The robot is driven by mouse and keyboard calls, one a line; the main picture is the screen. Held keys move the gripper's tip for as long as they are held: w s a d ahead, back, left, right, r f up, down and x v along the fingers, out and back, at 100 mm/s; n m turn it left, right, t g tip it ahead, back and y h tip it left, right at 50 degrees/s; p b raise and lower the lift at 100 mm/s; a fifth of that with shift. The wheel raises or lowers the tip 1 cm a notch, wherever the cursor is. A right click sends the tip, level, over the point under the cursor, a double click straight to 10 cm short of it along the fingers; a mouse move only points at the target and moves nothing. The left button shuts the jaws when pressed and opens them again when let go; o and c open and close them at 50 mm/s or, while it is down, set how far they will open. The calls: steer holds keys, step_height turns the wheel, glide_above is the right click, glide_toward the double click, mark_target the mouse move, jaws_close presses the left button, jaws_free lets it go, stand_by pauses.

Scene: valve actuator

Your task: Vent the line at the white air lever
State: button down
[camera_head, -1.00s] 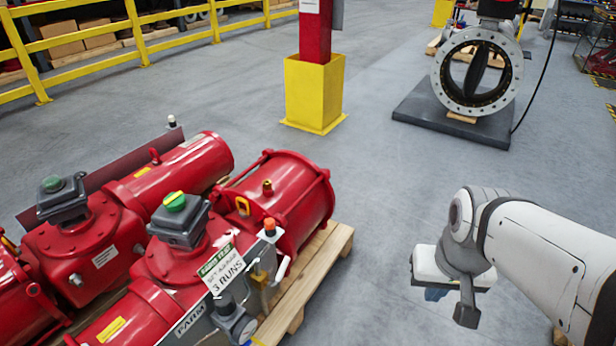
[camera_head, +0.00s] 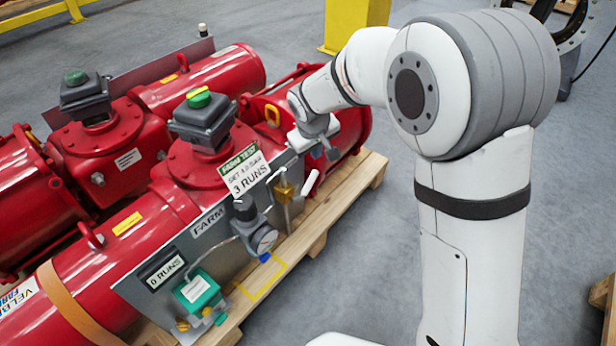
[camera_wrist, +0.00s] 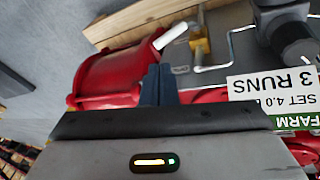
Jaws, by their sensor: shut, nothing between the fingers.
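The white air lever (camera_head: 310,184) sticks up at a tilt beside a brass valve (camera_head: 284,191) at the right end of the grey panel. In the wrist view the lever (camera_wrist: 171,36) lies just beyond my fingertips, slanting up to the right, with the brass valve (camera_wrist: 200,46) to its right. My gripper (camera_head: 325,152) is shut and empty, just above and behind the lever in the head view. In the wrist view its dark fingers (camera_wrist: 158,74) are together, their tips a little short of the lever. The exact depth gap is hard to tell.
Red actuators (camera_head: 95,245) stand on a wooden pallet (camera_head: 352,186). Open floor (camera_head: 330,265) lies in front of the pallet.

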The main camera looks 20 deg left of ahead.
steer(key=a+f+n, duration=0.1)
steer(key=a+f, duration=0.4)
steer(key=a, duration=0.1)
steer(key=b, duration=0.6)
glide_above(307, 185)
steer(key=f, duration=1)
steer(key=shift+s+a+f, duration=0.3)
steer(key=shift+f, duration=0.05)
steer(key=shift+w+d+f, duration=0.25)
steer(key=shift+a, duration=0.15)
steer(key=shift+w, duration=0.1)
